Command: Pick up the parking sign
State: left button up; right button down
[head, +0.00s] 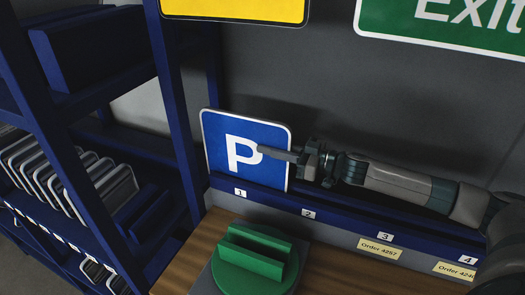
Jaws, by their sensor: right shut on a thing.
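The parking sign (225,139) is a blue square plate with a white border and a white P. It stands nearly upright in the blue rail (330,208) above the label 1, against the grey back wall. My right gripper (275,153) reaches in from the right and its fingers lie at the sign's right half, over the edge of the P. It is shut on the sign. The sign's lower edge is hidden by the rail. My left gripper is not in view.
A green slotted holder (254,262) sits on the wooden table (190,262) in front. A blue shelf (172,110) with several plates stands at left. A yellow sign (235,8) and a green Exit sign (450,25) hang above. Order labels (380,248) mark the ledge.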

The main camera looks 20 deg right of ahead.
aim_at(271, 121)
jog(key=shift+r+b, duration=0.45)
jog(key=shift+r, duration=4.6)
